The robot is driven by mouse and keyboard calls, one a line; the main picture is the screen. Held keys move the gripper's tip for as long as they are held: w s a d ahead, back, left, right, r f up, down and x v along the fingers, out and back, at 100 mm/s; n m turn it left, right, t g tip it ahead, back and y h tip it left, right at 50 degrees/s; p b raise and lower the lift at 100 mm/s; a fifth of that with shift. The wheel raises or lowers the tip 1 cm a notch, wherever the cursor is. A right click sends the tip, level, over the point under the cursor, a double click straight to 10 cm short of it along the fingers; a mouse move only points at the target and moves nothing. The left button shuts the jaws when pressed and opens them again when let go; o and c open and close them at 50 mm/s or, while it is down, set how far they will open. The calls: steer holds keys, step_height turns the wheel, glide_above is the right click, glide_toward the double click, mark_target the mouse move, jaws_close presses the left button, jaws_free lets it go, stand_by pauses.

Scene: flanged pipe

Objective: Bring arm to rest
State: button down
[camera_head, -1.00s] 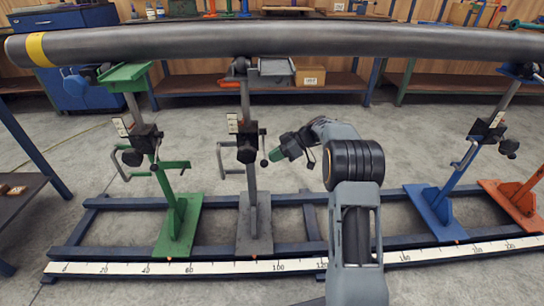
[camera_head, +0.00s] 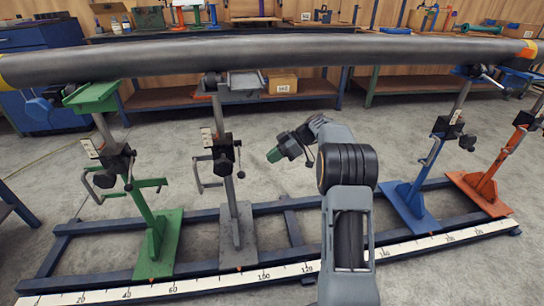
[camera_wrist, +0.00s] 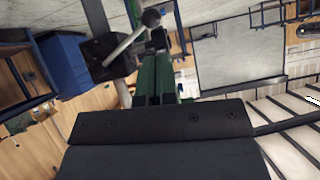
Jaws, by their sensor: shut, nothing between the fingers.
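My arm rises from the bottom of the head view and bends over at a black joint. My gripper (camera_head: 274,155) is at its far end, pointing left with green fingertips. It is in front of the rail frame's back edge, right of the grey stand (camera_head: 231,160), and touches nothing that I can see. In the wrist view the green fingers (camera_wrist: 157,80) lie side by side, shut with nothing between them. The long grey pipe (camera_head: 270,54) lies across the stands, above and behind my gripper.
A green stand (camera_head: 155,235), a blue stand (camera_head: 410,200) and an orange stand (camera_head: 480,190) stand on the blue rail frame with a white scale (camera_head: 190,287) in front. Workbenches line the back wall. A cardboard box (camera_head: 283,84) sits on a shelf. Grey floor is open behind the frame.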

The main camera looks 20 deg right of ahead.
steer(key=shift+r, duration=0.1)
steer(key=s+a+r+m+t+h+p, duration=0.1)
steer(key=s+a+r+m+h+p, duration=0.1)
steer(key=s+r+m+p, duration=0.3)
steer(key=s+a+r+m+h+p, duration=0.1)
steer(key=s+r+m+h+p, duration=0.4)
steer(key=s+r+p, duration=0.9)
steer(key=s+a+r+m+t+h+p, duration=0.1)
steer(key=s+r+m+h+p, duration=0.3)
steer(key=s+r+p, duration=0.5)
step_height(320, 180, up, 10)
steer(key=a+m+p, duration=0.1)
steer(key=p, duration=0.8)
steer(key=shift+s+a+t, duration=0.3)
steer(key=shift+s, duration=0.1)
steer(key=c, duration=1.8)
jaws_free()
steer(key=shift+f, duration=0.1)
